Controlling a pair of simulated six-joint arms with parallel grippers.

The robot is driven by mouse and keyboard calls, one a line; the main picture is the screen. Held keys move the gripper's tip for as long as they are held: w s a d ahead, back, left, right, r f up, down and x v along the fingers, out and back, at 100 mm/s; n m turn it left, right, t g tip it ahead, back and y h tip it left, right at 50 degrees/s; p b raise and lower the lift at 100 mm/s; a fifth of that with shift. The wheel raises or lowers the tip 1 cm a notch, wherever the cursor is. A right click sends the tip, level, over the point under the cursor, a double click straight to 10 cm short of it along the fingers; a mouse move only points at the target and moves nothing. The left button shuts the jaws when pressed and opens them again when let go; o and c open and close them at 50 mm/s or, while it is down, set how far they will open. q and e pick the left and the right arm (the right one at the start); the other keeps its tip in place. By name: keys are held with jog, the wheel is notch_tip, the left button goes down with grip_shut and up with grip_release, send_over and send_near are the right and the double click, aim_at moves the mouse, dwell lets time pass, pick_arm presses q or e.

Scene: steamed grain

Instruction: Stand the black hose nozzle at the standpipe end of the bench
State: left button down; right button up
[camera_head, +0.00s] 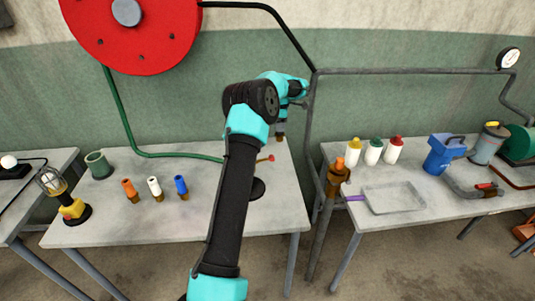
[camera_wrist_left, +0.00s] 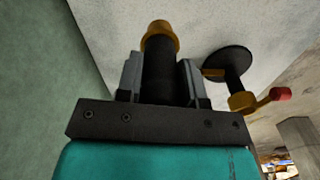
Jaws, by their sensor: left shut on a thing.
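My left gripper (camera_head: 281,124) is at the back right of the left bench (camera_head: 215,221), pointing down. It is shut on the black hose nozzle (camera_wrist_left: 159,78). In the left wrist view the nozzle is a black cylinder between the two fingers, with a brass-coloured end away from the palm. In the head view only its small lower part (camera_head: 280,138) shows below the gripper. I cannot tell whether it touches the bench. A grey standpipe (camera_head: 321,225) with a brass fitting (camera_head: 338,175) stands just beyond the bench's right end. My right gripper is out of view.
Orange (camera_head: 129,190), white (camera_head: 154,188) and blue (camera_head: 181,187) nozzles stand on the bench's left half. A black-based fitting with a red-tipped lever (camera_wrist_left: 245,99) stands near the held nozzle, partly hidden by my arm in the head view. The bench's front right is clear.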

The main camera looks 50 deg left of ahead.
pick_arm(q)
jog(key=a, duration=0.1)
jog(key=s+a+n, duration=0.1)
jog(key=a, duration=0.1)
jog(key=shift+s+n, duration=0.3)
jog(key=shift+n, duration=0.1)
jog(key=shift+f, duration=2.5)
jog(key=shift+f, duration=2.5)
jog(key=shift+f, duration=0.1)
jog(key=c, duration=0.8)
grip_release()
jog(key=shift+o, duration=0.2)
